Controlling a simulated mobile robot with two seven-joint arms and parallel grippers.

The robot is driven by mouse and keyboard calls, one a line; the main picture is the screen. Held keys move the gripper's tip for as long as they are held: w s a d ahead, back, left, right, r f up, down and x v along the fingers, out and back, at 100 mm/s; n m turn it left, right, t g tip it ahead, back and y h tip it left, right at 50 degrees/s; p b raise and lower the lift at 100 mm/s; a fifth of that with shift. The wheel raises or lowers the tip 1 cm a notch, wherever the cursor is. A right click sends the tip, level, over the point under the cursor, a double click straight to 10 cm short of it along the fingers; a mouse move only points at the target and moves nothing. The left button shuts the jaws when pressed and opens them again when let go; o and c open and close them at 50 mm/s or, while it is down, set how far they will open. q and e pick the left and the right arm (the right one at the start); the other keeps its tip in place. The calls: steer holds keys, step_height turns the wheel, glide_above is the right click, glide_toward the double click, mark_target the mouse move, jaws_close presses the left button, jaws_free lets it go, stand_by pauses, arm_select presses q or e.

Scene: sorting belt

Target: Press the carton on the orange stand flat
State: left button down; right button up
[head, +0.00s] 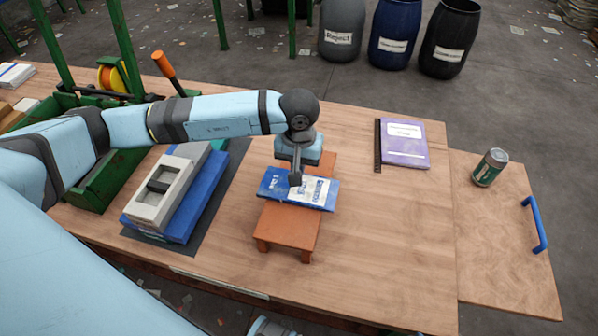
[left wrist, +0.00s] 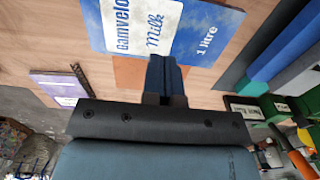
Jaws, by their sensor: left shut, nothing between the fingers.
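The carton (head: 318,193) is blue and white and lies across the top of the orange stand (head: 290,226). It looks thin and flat, and its ends stick out past the stand on both sides. In the left wrist view the carton (left wrist: 150,25) shows its printed milk label. My left gripper (head: 295,181) points down over the middle of the carton, its fingers shut and empty. The fingertips (left wrist: 163,62) are at or just above the carton's upper face; I cannot tell if they touch. My right gripper is not in view.
A grey and white box on a blue one (head: 165,195) stands left of the stand. A purple notebook (head: 404,143) lies to the right, and a green can (head: 490,167) stands near a blue handle (head: 535,224).

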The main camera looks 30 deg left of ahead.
arm_select(q)
step_height(320, 180, up, 6)
steer(key=shift+f+p, duration=0.15)
steer(key=shift+p, duration=0.65)
